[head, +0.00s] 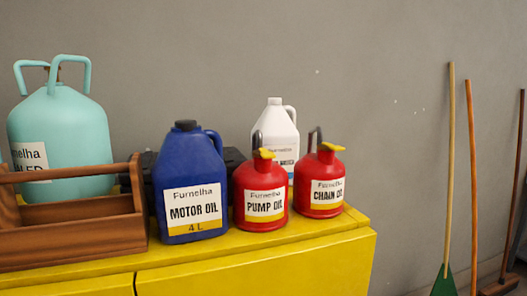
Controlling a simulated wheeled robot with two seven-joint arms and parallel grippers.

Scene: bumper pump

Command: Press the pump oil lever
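The pump oil can (260,194) is a small red can with a white and yellow label reading "PUMP OIL". It stands upright near the front edge of the yellow cabinet top. Its top has a yellow spout (264,153) and a dark upright lever or handle (257,140) just beside it. Which of these parts is the lever is too small to tell for sure. Neither of my grippers is in the head view.
A blue motor oil jug (188,183) stands close left of the pump oil can, and a similar red chain oil can (320,184) close right. A white jug (275,127) is behind. A wooden tool carrier (75,229) and teal tank (60,135) are left on the yellow cabinet (270,268).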

